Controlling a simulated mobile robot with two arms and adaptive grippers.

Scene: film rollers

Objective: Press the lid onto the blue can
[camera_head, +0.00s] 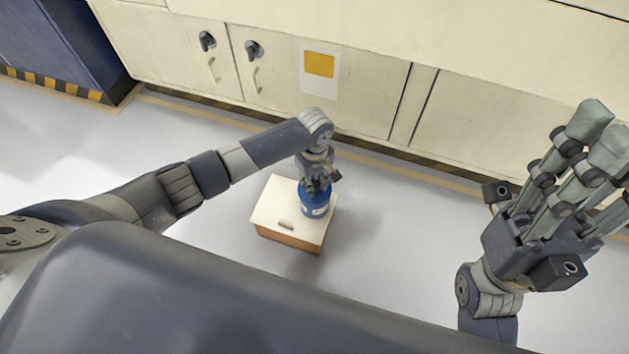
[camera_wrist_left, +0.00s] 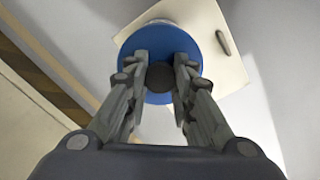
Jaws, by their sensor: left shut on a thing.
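The blue can (camera_head: 315,207) stands upright on a small box with a pale top. My left gripper (camera_head: 318,184) points down over the can and covers much of its top. In the left wrist view the lid shows as a blue disc (camera_wrist_left: 188,40) with a dark round knob (camera_wrist_left: 160,77) at its middle. The fingers of my left gripper (camera_wrist_left: 160,75) are shut on the knob from both sides. Whether the lid sits fully down on the can cannot be told. My right gripper (camera_head: 585,165) is raised at the right, fingers spread and empty, far from the can.
The small box (camera_head: 276,211) has a pale top with a dark slot and brown sides, and stands on the grey floor (camera_head: 400,240). Cream cabinets (camera_head: 380,90) with handles line the back. A dark blue unit (camera_head: 55,50) stands at the far left. Floor around the box is clear.

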